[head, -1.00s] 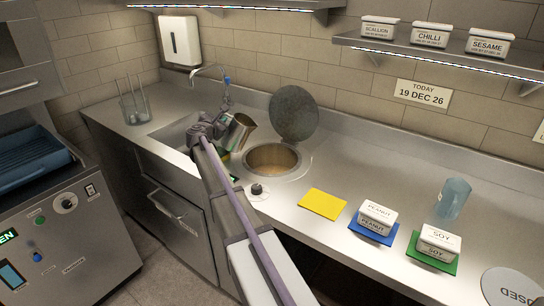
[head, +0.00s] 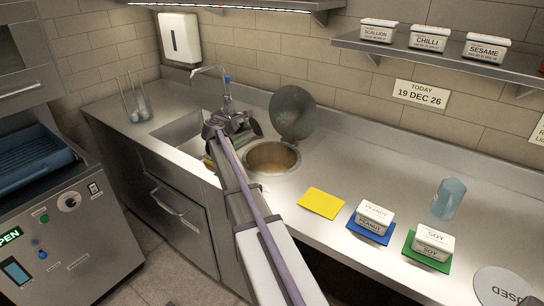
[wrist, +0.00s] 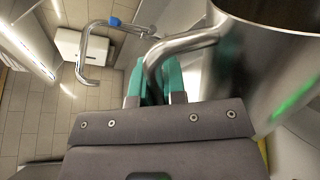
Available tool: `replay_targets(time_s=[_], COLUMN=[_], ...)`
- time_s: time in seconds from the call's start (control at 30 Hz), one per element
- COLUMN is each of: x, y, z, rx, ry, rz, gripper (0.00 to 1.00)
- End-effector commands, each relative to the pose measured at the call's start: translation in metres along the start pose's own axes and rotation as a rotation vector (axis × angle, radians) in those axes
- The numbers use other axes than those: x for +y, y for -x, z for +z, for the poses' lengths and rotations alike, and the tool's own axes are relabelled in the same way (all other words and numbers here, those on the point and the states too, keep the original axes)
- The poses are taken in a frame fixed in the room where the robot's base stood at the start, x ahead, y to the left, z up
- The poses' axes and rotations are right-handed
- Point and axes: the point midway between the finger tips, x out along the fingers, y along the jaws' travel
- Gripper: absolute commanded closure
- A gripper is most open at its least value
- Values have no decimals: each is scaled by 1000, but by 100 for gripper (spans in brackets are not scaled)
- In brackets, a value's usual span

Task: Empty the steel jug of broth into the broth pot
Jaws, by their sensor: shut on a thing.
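My gripper (head: 230,123) is shut on the handle of the steel jug, left of the broth pot. In the wrist view, its green fingers (wrist: 156,82) close around the curved handle, and the steel jug (wrist: 252,70) fills the upper right with its rim and dark inside partly in view. In the head view the jug is mostly hidden behind my gripper and arm; its tilt and contents cannot be told. The broth pot (head: 250,162) is a round well sunk in the counter, open, with brownish broth (head: 272,160) in it. Its round lid (head: 292,112) stands raised behind it.
A sink (head: 180,135) with a tap (head: 226,88) lies left of the pot. A yellow mat (head: 321,203), a peanut tub (head: 373,215), a soy tub (head: 434,240) and a blue clear jug (head: 448,198) stand to the right. Counter between pot and yellow mat is clear.

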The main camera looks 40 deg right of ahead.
Motion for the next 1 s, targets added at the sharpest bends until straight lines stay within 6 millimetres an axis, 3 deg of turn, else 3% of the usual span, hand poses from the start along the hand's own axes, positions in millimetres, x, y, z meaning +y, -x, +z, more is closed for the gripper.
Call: replay_targets(time_s=[1.0], x=[6], y=[1], z=[23], rx=[43], ry=[-175], rz=[-2], gripper=[100])
